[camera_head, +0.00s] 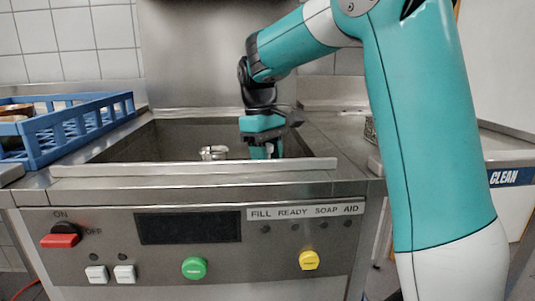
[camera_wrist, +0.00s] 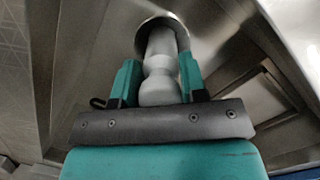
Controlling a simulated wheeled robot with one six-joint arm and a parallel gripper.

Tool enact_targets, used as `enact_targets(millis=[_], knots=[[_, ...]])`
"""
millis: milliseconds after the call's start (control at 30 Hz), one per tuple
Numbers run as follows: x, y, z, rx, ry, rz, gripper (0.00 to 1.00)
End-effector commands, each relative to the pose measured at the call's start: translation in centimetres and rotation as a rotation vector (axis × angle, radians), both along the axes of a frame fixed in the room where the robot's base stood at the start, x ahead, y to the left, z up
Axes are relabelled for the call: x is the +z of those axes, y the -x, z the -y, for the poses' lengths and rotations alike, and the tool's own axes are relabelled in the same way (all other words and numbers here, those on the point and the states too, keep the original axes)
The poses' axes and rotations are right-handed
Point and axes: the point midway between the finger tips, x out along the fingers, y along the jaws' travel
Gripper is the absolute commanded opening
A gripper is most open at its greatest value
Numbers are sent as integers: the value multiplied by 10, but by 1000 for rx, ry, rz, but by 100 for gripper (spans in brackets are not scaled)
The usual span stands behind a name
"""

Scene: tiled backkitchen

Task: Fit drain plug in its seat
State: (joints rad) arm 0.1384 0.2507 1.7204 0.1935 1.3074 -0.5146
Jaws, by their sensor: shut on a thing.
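My gripper (camera_head: 263,150) reaches down into the steel sink basin in the head view, behind the front rim. In the wrist view, my gripper (camera_wrist: 158,66) has its two teal fingers on either side of the pale grey drain plug (camera_wrist: 159,88), which has a rounded knob and a narrow neck. Beyond the plug's upper body is a round metal rim (camera_wrist: 148,24); I cannot tell whether it is the drain seat or part of the plug. Whether the plug touches the seat is hidden. In the head view the rim hides the plug's lower end.
A pale metallic object (camera_head: 213,152) stands in the basin left of my gripper. A blue rack (camera_head: 75,132) holding brownish items sits on the left counter. The front rim (camera_head: 190,168) of the basin is a raised edge.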

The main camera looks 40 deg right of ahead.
Motion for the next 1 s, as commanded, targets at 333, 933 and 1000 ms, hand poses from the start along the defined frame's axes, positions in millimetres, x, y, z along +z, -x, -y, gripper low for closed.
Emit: enact_targets(millis=[333,933,1000], knots=[[-5,0,0,-1,0,0,2],[-10,0,0,-2,0,1,2],[-11,0,0,-2,0,0,2]])
